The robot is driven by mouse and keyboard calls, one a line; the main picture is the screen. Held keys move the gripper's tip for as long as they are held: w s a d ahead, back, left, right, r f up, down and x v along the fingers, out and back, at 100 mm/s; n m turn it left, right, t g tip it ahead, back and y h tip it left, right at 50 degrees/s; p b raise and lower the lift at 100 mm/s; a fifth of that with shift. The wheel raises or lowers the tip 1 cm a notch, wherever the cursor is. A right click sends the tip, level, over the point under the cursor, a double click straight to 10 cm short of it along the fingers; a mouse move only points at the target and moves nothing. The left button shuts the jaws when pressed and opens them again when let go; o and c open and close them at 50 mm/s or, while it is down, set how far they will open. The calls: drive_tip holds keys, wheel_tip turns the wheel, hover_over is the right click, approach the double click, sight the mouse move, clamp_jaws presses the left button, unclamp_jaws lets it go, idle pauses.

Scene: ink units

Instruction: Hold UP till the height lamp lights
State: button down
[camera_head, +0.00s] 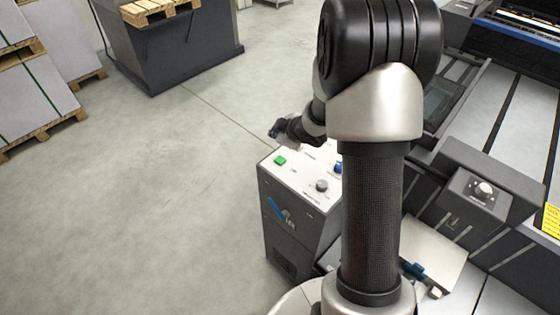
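A dark control box (290,226) with a white top stands left of my arm's upright link. On its top are a green button (280,160), a grey round knob (321,186) and a blue button (338,168), which my arm partly covers. The labels are too small to read, so I cannot tell which control is UP. I cannot pick out a lit height lamp. The dark end of my arm, with my gripper (276,131), shows just above the box's far edge, near the green button. Its fingers are too small and dark to make out, and contact is unclear.
Pallets with wrapped stacks (35,90) stand at the left. A dark lift table (165,50) carries a wooden pallet (150,10) at the back. A large machine (500,130) with a knob panel (482,190) fills the right. The grey floor (150,210) at left is clear.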

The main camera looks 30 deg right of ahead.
sight(278, 161)
wheel_tip(278, 161, down, 8)
drive_tip(key=b, duration=0.6)
drive_tip(key=shift+r+b, duration=0.1)
drive_tip(key=shift+b, duration=0.3)
idle(0.7)
drive_tip(key=shift+f+b, duration=0.3)
drive_tip(key=shift+f, duration=0.15)
